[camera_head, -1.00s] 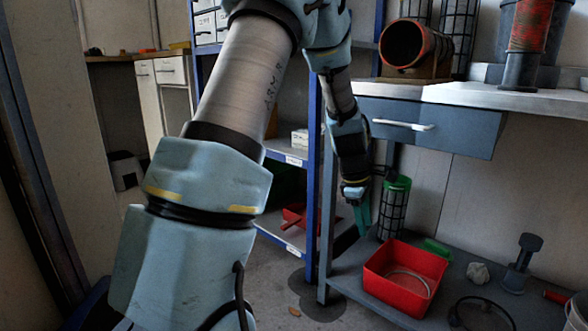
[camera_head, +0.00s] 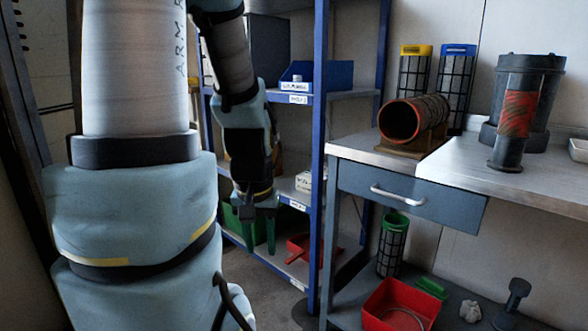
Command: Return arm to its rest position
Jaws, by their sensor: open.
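My arm (camera_head: 135,75) fills the left of the head view and bends over, with the wrist hanging down. My arm hides part of the shelf and the wall behind.
A blue drawer (camera_head: 405,197) sits under the bench top. Below are a red bin (camera_head: 385,292) and a green-topped cage (camera_head: 392,245). A red tray (camera_head: 302,247) lies on the low shelf.

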